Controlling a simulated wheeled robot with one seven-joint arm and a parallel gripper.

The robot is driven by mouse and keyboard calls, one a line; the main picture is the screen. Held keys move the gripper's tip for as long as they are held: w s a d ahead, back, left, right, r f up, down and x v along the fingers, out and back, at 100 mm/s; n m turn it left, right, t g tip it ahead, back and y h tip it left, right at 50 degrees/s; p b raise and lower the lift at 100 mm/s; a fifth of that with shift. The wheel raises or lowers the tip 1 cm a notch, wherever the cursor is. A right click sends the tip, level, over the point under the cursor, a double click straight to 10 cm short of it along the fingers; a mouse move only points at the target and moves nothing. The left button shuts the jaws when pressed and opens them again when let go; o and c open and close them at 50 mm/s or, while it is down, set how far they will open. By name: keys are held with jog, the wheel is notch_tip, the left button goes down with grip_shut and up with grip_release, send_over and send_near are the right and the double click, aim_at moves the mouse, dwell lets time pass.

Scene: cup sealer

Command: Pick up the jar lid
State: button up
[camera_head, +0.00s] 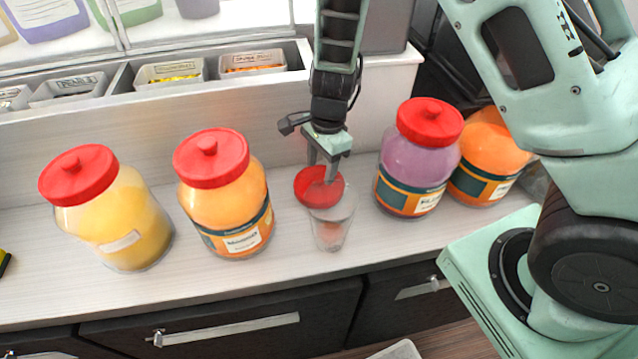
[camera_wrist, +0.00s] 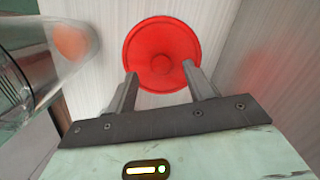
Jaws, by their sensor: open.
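The red jar lid (camera_head: 308,181) lies on the counter between the jars, with its round knob facing up. In the wrist view the lid (camera_wrist: 145,55) is just beyond the fingertips, its knob (camera_wrist: 162,66) roughly centred between them. My gripper (camera_head: 325,172) points down above the lid. It is open and empty, and its fingers (camera_wrist: 163,82) are spread apart on either side of the knob. I cannot tell whether they touch the lid. In the head view the gripper and the clear cup hide part of the lid.
A clear cup (camera_head: 331,228) stands just in front of the lid; it also shows at left in the wrist view (camera_wrist: 25,75). A raised white ledge (camera_head: 230,105) is behind.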

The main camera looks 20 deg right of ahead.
jog(key=shift+a+f, duration=0.15)
jog(key=shift+f, duration=1.3)
jog(key=c, duration=1.1)
